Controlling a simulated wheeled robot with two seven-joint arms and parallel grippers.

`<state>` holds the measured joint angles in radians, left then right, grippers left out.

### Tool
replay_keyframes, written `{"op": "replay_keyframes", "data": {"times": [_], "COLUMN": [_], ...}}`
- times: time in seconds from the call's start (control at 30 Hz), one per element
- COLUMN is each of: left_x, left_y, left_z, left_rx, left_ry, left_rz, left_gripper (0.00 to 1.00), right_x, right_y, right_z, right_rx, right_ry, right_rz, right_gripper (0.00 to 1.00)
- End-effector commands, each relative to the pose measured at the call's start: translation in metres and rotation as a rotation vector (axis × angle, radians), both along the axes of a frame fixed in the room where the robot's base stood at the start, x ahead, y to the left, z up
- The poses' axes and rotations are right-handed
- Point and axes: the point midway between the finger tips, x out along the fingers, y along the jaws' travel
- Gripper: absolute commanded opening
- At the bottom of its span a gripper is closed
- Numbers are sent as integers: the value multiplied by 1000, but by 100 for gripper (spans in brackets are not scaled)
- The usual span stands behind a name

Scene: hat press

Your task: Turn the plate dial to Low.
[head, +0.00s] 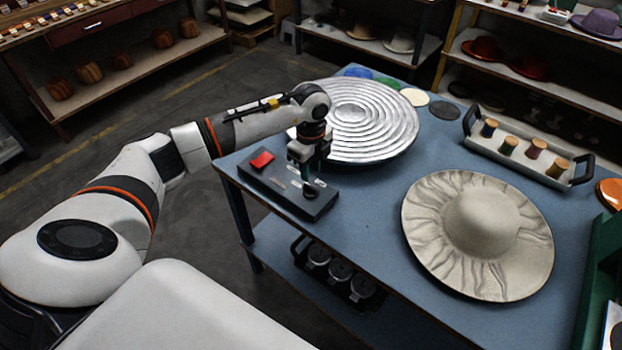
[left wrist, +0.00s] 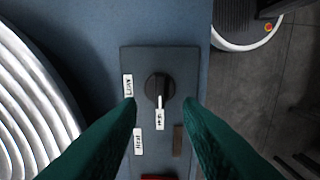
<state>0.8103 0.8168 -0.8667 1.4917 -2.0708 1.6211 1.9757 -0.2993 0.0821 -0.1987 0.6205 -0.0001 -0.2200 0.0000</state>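The black plate dial (left wrist: 158,84) is on a dark control box (head: 272,187) at the table's near left edge. Its white pointer line faces the middle label (left wrist: 160,120), which seems to read Off. The Low label (left wrist: 128,85) is left of the dial in the left wrist view; a third label (left wrist: 138,141), hard to read, lies below it. My left gripper (left wrist: 159,103) is open, pointing down, one green finger on each side of the dial with a gap at both sides. In the head view the left gripper (head: 310,172) is over the box's dial end. My right gripper is out of view.
A ringed metal plate (head: 375,120) is just behind the box. The box has a red switch (head: 262,160). A pale felt hat (head: 480,235) lies to the right on the blue table (head: 365,210). A tray (head: 560,182) of spools stands at the back right.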

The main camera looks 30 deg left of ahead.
Motion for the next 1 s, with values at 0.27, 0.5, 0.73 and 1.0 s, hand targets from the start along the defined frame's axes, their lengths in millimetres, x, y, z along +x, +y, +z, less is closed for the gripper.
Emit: {"op": "replay_keyframes", "data": {"times": [0.27,0.5,0.73,1.0], "left_x": [0,0,0,0], "left_y": [-1,0,-1,-1], "left_z": [-45,-57,-58,-57], "left_rx": [-3,-2,-2,-2], "left_ry": [2,-1,-1,-1], "left_rz": [-1,-1,-2,-2], "left_gripper": [33,33,29,0], "right_x": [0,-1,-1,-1], "right_y": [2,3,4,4], "right_z": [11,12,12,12], "right_rx": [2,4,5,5], "right_ry": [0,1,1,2], "right_rz": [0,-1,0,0], "right_gripper": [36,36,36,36]}}
